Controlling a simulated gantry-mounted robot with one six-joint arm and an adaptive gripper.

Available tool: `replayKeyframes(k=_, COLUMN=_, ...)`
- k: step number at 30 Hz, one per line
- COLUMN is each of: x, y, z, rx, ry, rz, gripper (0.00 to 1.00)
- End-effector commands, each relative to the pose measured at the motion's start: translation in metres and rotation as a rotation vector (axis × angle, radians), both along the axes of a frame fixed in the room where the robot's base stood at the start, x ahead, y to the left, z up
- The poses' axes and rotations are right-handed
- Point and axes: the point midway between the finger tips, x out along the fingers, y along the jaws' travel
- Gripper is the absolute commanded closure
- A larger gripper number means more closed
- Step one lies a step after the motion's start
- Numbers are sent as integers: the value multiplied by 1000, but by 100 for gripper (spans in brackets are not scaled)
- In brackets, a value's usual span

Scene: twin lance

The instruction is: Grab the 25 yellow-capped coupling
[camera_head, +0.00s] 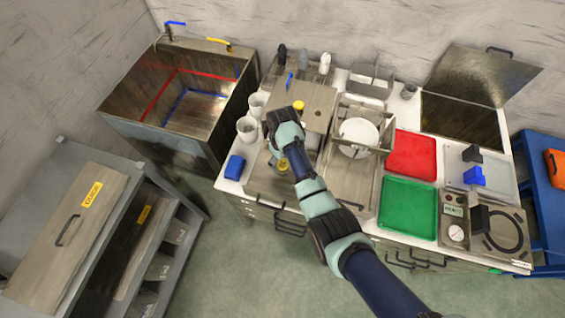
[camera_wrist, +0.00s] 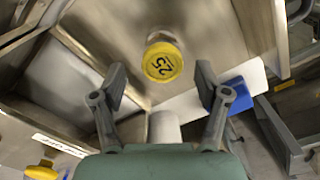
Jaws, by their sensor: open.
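The yellow-capped coupling marked 25 (camera_wrist: 163,62) stands on a metal surface in the wrist view, just beyond the fingertips and roughly centred between them. A yellow cap in the head view (camera_head: 282,164), beside my arm, appears to be the same one; its number is unreadable there. My gripper (camera_wrist: 161,90) is open, with one finger on each side and nothing visibly held. In the head view the arm's end covers the fingers. A second yellow cap (camera_head: 298,105) sits farther back on the counter; a yellow piece also shows at the wrist view's lower left (camera_wrist: 42,171).
A pale cylinder (camera_wrist: 165,128) shows below the fingers. A blue block (camera_head: 234,167) lies at the counter's left edge, near white cups (camera_head: 246,128). A metal rack with a white bowl (camera_head: 358,134) stands right of my arm. Red (camera_head: 411,154) and green (camera_head: 407,204) trays lie farther right.

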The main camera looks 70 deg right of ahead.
Motion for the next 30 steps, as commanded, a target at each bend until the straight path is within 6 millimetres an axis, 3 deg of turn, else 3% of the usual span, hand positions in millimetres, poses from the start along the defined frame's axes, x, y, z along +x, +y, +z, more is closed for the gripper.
replayKeyframes(k=3, x=-1, y=4, z=-26, rx=4, ry=3, rz=0, gripper=26)
replayKeyframes(k=6, x=-1, y=4, z=-37, rx=2, ry=2, rz=0, gripper=26)
replayKeyframes(k=14, x=-1, y=3, z=-39, rx=1, ry=1, rz=0, gripper=28)
replayKeyframes(k=27, x=-1, y=3, z=-38, rx=1, ry=1, rz=0, gripper=100)
replayKeyframes(k=30, x=-1, y=3, z=-38, rx=0, ry=0, rz=0, gripper=100)
